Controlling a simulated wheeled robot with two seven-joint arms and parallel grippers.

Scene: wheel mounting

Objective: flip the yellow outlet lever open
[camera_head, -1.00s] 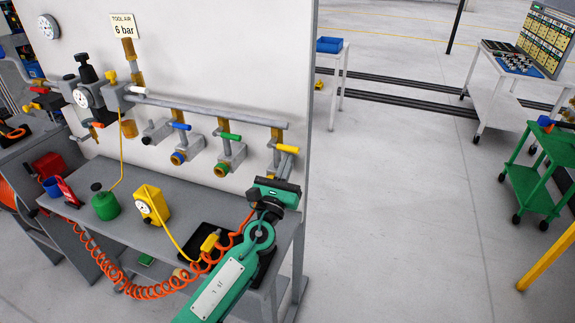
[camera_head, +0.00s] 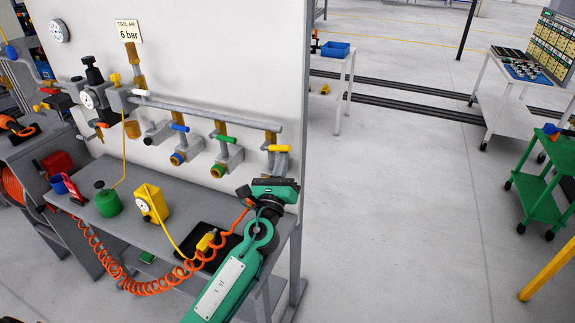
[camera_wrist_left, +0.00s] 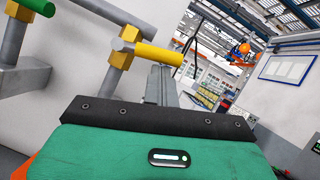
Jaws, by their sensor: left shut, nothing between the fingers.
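The yellow outlet lever (camera_head: 279,148) is at the right end of the grey air pipe, on the last outlet, and lies sideways like the blue (camera_head: 178,127) and green (camera_head: 227,138) levers. In the left wrist view the yellow lever (camera_wrist_left: 150,55) points right from its brass-coloured stem. My left gripper (camera_head: 279,168) is just below the yellow lever in the head view. Its fingers (camera_wrist_left: 161,84) are shut and empty, and their tips appear close to the lever's free end; I cannot tell whether they touch. The outlet body is partly hidden behind my gripper. My right gripper is not in view.
The bench (camera_head: 150,225) below holds a yellow gauge box (camera_head: 154,204), a green canister (camera_head: 108,200) and a black tray (camera_head: 222,246). A coiled orange hose (camera_head: 150,285) hangs along its front and passes near my left arm.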

